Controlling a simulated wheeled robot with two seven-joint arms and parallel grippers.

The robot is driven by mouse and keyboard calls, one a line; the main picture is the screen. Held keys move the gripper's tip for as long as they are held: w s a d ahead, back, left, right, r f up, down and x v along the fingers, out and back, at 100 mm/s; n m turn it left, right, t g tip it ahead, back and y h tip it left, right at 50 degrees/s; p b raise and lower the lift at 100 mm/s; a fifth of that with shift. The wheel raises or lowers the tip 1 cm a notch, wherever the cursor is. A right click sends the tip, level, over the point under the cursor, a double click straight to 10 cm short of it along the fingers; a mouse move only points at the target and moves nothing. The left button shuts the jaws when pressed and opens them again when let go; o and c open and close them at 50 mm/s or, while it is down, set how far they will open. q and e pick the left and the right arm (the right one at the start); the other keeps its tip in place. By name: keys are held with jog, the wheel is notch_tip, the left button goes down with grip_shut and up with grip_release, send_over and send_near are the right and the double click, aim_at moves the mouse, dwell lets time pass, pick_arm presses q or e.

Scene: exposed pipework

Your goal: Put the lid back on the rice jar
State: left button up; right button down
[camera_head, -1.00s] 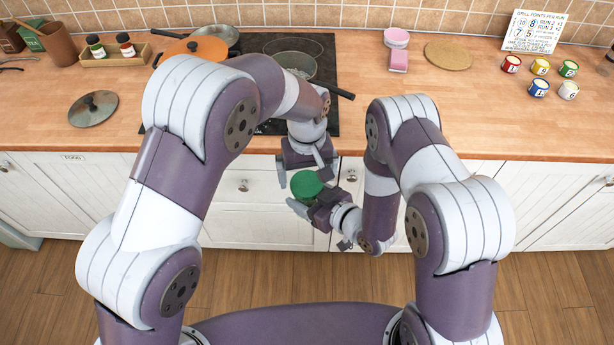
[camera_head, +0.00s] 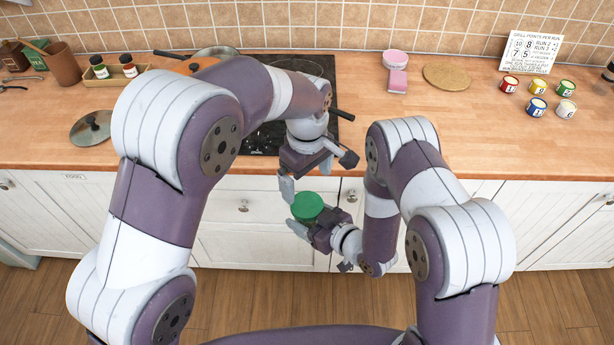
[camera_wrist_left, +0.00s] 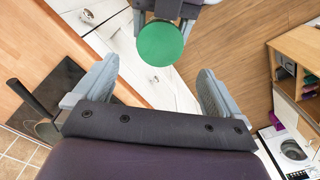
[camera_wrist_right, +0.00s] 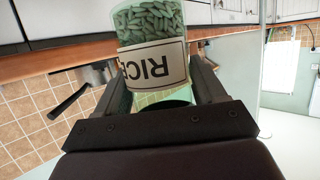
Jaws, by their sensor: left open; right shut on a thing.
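My right gripper (camera_head: 318,224) is shut on the rice jar (camera_wrist_right: 153,66), a clear jar with a RICE label and grains inside, held in front of the counter. The green lid (camera_head: 307,206) shows as a round disc over the jar in the head view and in the left wrist view (camera_wrist_left: 160,43); it appears to sit on the jar's mouth, though the seam is hidden. My left gripper (camera_head: 315,176) is open and empty, its fingers apart from the lid, which lies beyond them in the left wrist view.
The hob (camera_head: 262,140) lies behind my left gripper, with a pan handle (camera_head: 341,114) sticking out. A glass pan lid (camera_head: 92,128) lies on the counter at left. Several coloured cups (camera_head: 537,106) stand at right. White drawers (camera_head: 240,236) are close behind the jar.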

aim_at(307, 204)
pick_arm(q)
jog(key=shift+f, duration=4)
jog(key=c, duration=1.1)
jog(key=m, duration=0.6)
jog(key=shift+m, duration=0.3)
jog(key=o, duration=1.1)
jog(key=shift+o, duration=0.2)
jog(key=shift+r, duration=2.25)
jog(key=shift+c, duration=0.2)
